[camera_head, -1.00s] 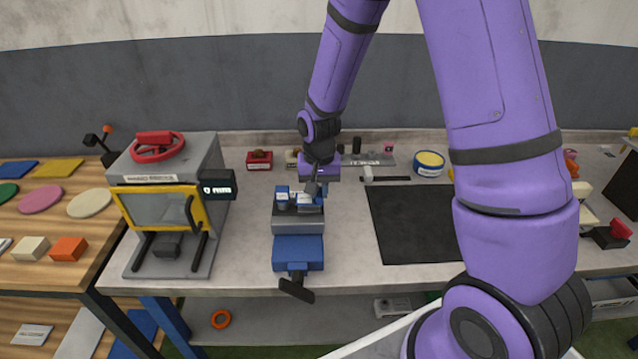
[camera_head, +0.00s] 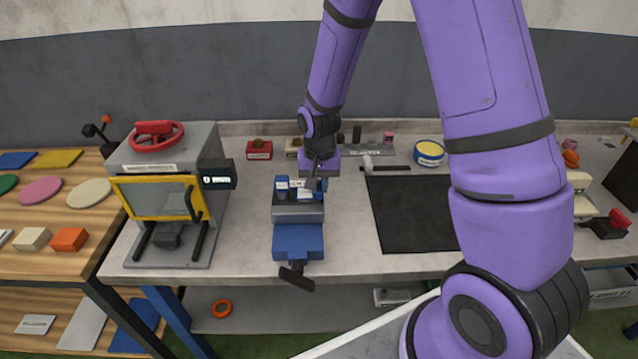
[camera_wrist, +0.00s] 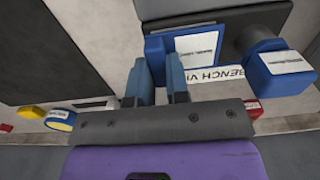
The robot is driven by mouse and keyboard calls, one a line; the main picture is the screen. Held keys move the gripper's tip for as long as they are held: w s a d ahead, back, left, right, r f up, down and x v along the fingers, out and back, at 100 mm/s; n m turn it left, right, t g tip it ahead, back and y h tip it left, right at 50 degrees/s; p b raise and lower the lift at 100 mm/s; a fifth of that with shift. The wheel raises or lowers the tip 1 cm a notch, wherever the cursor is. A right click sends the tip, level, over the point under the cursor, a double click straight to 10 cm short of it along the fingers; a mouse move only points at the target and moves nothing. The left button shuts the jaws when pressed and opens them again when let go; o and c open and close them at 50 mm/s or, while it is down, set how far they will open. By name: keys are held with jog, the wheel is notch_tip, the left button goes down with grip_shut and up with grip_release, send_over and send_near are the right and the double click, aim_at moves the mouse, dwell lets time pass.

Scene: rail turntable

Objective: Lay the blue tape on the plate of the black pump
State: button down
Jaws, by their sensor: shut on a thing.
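My gripper (camera_head: 315,184) points down at the blue bench vise (camera_head: 298,241). In the wrist view its two blue-grey fingers (camera_wrist: 158,68) reach a blue block with a white label (camera_wrist: 192,46) at the vise, and are shut on it as far as I can tell. I cannot clearly make out a tape; a round blue can-like thing with a yellow top (camera_head: 429,152) stands at the back right. No black pump with a plate can be made out.
A grey press with a yellow-framed window (camera_head: 158,196) and red wheel stands left of the vise. A black mat (camera_head: 412,214) lies right of it, with a hammer (camera_head: 369,165) behind. My arm hides part of the bench's right side.

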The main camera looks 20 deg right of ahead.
jog(key=shift+f, duration=0.25)
dwell(0.5)
jog(key=c, duration=1)
grip_release()
jog(key=shift+c, duration=0.2)
notch_tip(320, 180, up, 10)
jog(key=shift+f, duration=0.25)
jog(key=s+d+r+n+t, duration=0.1)
jog(key=s+r, duration=0.4)
jog(key=r, duration=0.3)
jog(key=s+d+r+n+t, duration=0.1)
jog(key=s+d+r+t, duration=0.1)
jog(key=s+r, duration=0.5)
jog(key=s+r+n+t, duration=0.1)
jog(key=s+r, duration=0.3)
jog(key=s, duration=0.2)
jog(key=s+d+r+n+t, duration=0.1)
jog(key=s+r, duration=0.3)
jog(key=s, duration=0.2)
jog(key=shift+s+d+r+n, duration=0.15)
jog(key=shift+s+n, duration=0.15)
jog(key=shift+s, duration=0.05)
